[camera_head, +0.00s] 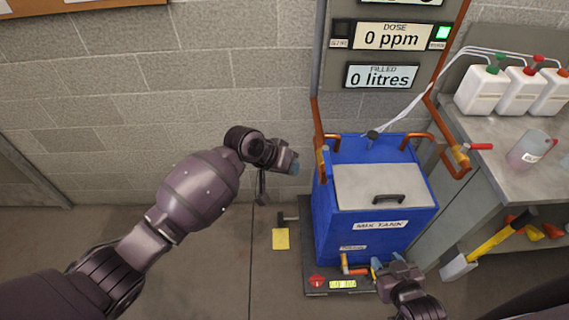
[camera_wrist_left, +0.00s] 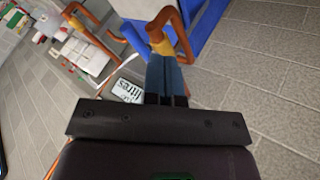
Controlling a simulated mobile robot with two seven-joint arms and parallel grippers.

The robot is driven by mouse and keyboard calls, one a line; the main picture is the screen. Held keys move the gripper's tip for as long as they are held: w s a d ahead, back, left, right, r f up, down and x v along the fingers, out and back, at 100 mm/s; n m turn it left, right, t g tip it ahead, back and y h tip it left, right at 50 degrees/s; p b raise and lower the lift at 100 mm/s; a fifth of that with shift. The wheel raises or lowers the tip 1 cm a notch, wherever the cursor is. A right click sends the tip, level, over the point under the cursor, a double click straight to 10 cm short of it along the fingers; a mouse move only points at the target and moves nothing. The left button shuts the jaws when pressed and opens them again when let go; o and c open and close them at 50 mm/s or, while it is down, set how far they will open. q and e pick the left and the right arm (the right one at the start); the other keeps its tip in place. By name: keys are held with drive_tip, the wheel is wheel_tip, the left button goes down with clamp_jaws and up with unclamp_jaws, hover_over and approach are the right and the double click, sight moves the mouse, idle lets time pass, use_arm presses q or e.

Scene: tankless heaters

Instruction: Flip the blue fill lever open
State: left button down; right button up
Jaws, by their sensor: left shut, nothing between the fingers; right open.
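The brass fill valve (camera_head: 321,163) sits on the copper pipe at the left side of the blue mix tank (camera_head: 332,222). My left gripper (camera_head: 293,167) is shut and empty, a little left of this valve. In the left wrist view the brass valve (camera_wrist_left: 160,42) shows just past the shut fingertips (camera_wrist_left: 165,62). A blue bar (camera_wrist_left: 208,25) beside it may be the fill lever or the tank edge; I cannot tell which. In the head view the lever does not stand out against the blue tank. My right gripper (camera_head: 378,266) is open, low at the tank's front.
The display (camera_head: 382,76) reads 0 litres. A drain valve (camera_head: 347,264) is at the tank's foot, close to my right gripper. A bench (camera_head: 500,187) with white jugs stands right. The floor left of the tank is mostly clear.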

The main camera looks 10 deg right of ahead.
use_arm(q)
drive_tip(key=shift+s+v, duration=0.15)
drive_tip(key=shift+v, duration=0.55)
drive_tip(key=shift+s+v, duration=0.15)
drive_tip(key=shift+v, duration=0.6)
drive_tip(key=shift+d, duration=0.15)
